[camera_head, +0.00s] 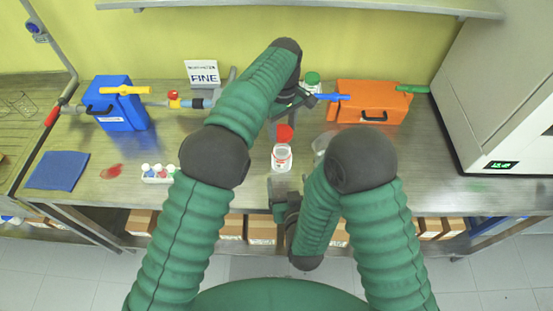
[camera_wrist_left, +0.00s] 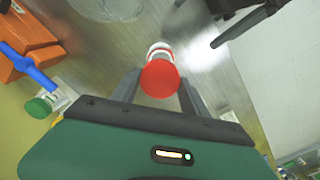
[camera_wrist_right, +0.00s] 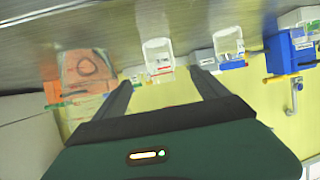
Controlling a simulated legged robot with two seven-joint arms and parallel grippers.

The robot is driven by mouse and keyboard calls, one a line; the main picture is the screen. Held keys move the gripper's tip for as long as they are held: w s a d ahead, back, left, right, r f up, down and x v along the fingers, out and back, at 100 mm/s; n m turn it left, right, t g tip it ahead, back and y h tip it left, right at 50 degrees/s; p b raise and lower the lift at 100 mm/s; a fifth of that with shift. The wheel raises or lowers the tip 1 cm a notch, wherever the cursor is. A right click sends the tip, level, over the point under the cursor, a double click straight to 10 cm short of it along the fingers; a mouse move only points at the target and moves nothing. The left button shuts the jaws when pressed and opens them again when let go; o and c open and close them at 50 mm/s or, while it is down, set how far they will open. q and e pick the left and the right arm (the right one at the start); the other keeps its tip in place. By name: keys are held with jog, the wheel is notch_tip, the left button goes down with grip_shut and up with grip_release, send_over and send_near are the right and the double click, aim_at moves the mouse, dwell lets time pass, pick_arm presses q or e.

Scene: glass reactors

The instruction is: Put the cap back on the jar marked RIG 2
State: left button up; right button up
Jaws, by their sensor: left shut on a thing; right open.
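A red cap (camera_head: 285,133) is held by my left gripper (camera_head: 284,118), just above and behind an open white jar (camera_head: 281,158) with a red-marked label. The label is too small to read. In the left wrist view the cap (camera_wrist_left: 160,78) sits between the two fingers, and the jar (camera_wrist_left: 159,50) shows partly behind it. The cap appears apart from the jar. My right gripper (camera_head: 279,202) is low at the bench's front edge, in front of the jar. In the right wrist view its fingers (camera_wrist_right: 162,88) are spread with nothing held between them.
A clear glass vessel (camera_head: 321,143) stands right of the jar, partly hidden by my right arm. A green-capped jar (camera_head: 312,79) and an orange case (camera_head: 372,104) are behind.

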aim_at(283, 164)
jog(key=x, duration=1.2)
grip_shut()
dwell(0.6)
